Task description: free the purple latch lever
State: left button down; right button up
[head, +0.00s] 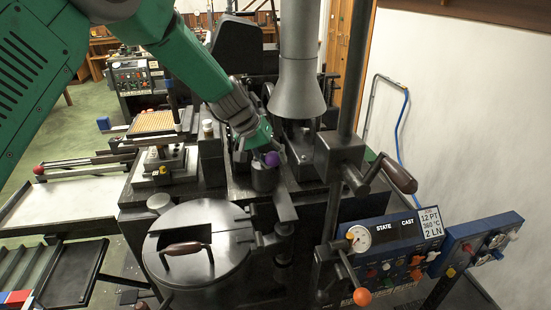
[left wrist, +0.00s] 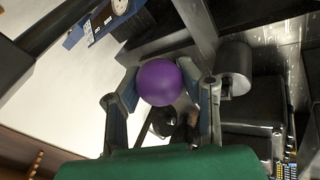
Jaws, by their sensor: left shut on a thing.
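The purple knob of the latch lever (head: 273,159) shows at the tip of my left gripper (head: 264,148) in the head view, in the middle of the machine. In the left wrist view the round purple knob (left wrist: 159,83) sits between the two fingers of my left gripper (left wrist: 163,90), which is shut on it. The lever's shaft is mostly hidden behind the knob and fingers. My right gripper is not in view.
A round lidded pot (head: 200,214) with a brown handle stands in front. A grey funnel-shaped column (head: 297,85) rises just right of my gripper. A brown-handled crank (head: 398,175) and a blue control panel (head: 400,240) are at the right.

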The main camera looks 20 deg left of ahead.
pick_arm(q)
jog(key=shift+w+a+r, duration=0.15)
jog(key=shift+w+r, duration=0.05)
jog(key=shift+r, duration=0.05)
jog(key=shift+w+r, duration=0.15)
jog(key=shift+r, duration=0.05)
jog(key=c, duration=1.2)
grip_release()
jog(key=shift+o, duration=0.9)
jog(key=shift+a+f, duration=0.1)
jog(key=shift+f, duration=0.05)
jog(key=shift+r, duration=0.25)
notch_tip(320, 180, up, 10)
jog(key=shift+f, duration=0.25)
